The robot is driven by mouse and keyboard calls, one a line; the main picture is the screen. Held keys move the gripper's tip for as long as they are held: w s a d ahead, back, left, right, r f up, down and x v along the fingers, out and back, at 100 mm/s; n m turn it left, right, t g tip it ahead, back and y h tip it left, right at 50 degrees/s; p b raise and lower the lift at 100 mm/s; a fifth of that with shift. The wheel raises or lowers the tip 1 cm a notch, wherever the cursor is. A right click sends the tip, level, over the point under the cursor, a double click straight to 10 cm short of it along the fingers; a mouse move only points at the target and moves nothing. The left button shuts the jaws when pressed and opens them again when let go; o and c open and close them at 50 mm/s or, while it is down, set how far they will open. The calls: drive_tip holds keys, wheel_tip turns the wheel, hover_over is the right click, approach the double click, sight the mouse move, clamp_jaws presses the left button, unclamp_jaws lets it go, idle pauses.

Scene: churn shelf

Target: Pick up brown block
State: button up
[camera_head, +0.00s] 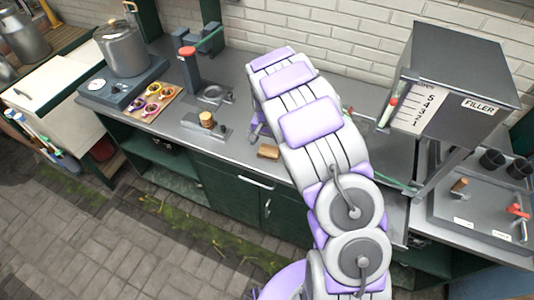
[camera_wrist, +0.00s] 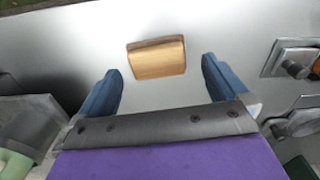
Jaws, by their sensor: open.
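The brown block (camera_head: 268,152) lies on the grey counter near its front edge, just left of my arm in the head view. In the wrist view the block (camera_wrist: 157,58) is tan with a darker brown edge, and lies ahead of and between my two blue fingers. My gripper (camera_wrist: 157,80) is open, with nothing between the fingertips and a finger on each side of the block's line. In the head view my gripper is mostly hidden behind my arm; a purple part (camera_head: 257,130) shows beside the block.
A metal plate with a round wooden-topped piece (camera_head: 207,119) stands left of the block. Further left are a tray of coloured cups (camera_head: 152,101) and a metal pot (camera_head: 122,48). The filler box (camera_head: 455,85) stands right of my arm. Bare counter surrounds the block.

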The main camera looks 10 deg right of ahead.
sight(270, 149)
drive_tip(key=shift+d+f, duration=0.35)
drive_tip(key=shift+f, duration=0.2)
drive_tip(key=f, duration=0.3)
drive_tip(key=f+b, duration=0.1)
drive_tip(key=shift+w+d+f, duration=0.15)
drive_tip(key=shift+w+d, duration=0.15)
drive_tip(key=shift+d, duration=0.05)
drive_tip(key=shift+a, duration=0.5)
drive_tip(key=shift+c, duration=0.9)
drive_tip(key=shift+d, duration=0.45)
drive_tip(key=c, duration=0.6)
drive_tip(key=shift+a, duration=0.1)
